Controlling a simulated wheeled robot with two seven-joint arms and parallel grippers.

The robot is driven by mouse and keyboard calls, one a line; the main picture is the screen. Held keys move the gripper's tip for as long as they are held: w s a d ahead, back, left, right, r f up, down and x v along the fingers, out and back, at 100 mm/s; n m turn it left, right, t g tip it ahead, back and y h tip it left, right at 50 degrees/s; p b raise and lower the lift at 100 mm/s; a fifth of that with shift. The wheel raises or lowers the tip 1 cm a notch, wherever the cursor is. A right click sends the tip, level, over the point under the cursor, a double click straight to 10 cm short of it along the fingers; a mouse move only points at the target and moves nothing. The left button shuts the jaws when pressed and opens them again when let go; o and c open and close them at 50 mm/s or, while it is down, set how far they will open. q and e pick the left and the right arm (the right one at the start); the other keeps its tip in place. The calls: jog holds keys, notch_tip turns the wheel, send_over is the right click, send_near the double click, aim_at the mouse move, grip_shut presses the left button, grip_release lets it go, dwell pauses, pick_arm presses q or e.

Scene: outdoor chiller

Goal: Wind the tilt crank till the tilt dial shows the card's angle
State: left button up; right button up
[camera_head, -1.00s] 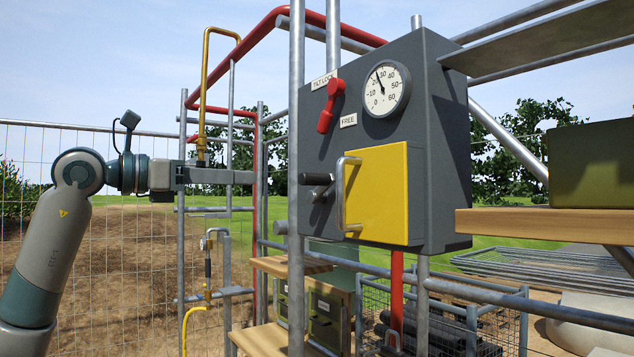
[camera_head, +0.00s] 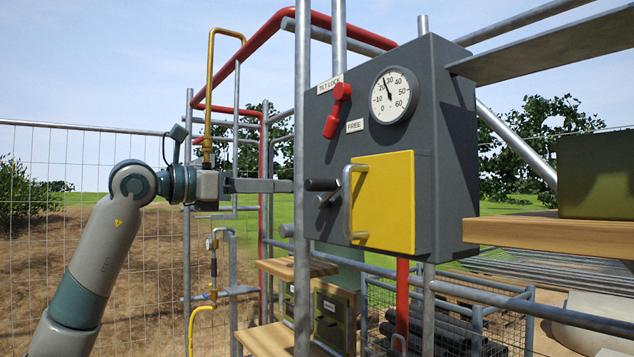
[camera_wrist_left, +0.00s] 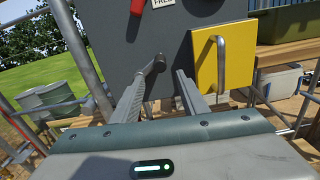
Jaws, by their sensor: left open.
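In the left wrist view the crank (camera_wrist_left: 157,62) shows just ahead of and between the fingertips. My left gripper (camera_head: 292,186) is open and empty, its fingers pointing at the crank grip. A post partly hides the fingertips in the head view. The tilt dial (camera_head: 394,95) is white, and its needle points up-left, near the 20 mark. The red tilt lock lever (camera_head: 338,110) hangs down towards the FREE label (camera_head: 355,125). I see no card.
A yellow panel (camera_head: 395,200) with a grey bar handle (camera_head: 348,205) is right of the crank. A vertical post (camera_head: 302,260) stands before the box's left edge. A wooden shelf (camera_head: 540,235) is at right. Pipes and a wire fence (camera_head: 60,170) lie to the left.

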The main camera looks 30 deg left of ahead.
aim_at(307, 185)
pick_arm(q)
jog(key=p+x, duration=0.2)
jog(key=x, duration=0.3)
jog(key=shift+w+d+r, duration=0.1)
jog(key=shift+w+r, duration=0.1)
jog(key=p+x, duration=0.1)
jog(key=x, duration=0.3)
jog(key=shift+p+x, duration=0.4)
jog(key=shift+x, duration=0.45)
pick_arm(e)
jog(key=s+d+r+g, duration=0.1)
jog(key=s+d+r, duration=0.1)
jog(key=s, duration=0.3)
jog(key=shift+s+r+g, duration=0.3)
jog(key=shift+s+r, duration=0.05)
jog(key=shift+r, duration=0.1)
pick_arm(q)
jog(key=shift+f, duration=0.15)
jog(key=shift+c, duration=0.6)
pick_arm(e)
jog(key=shift+a, duration=0.1)
pick_arm(q)
grip_shut()
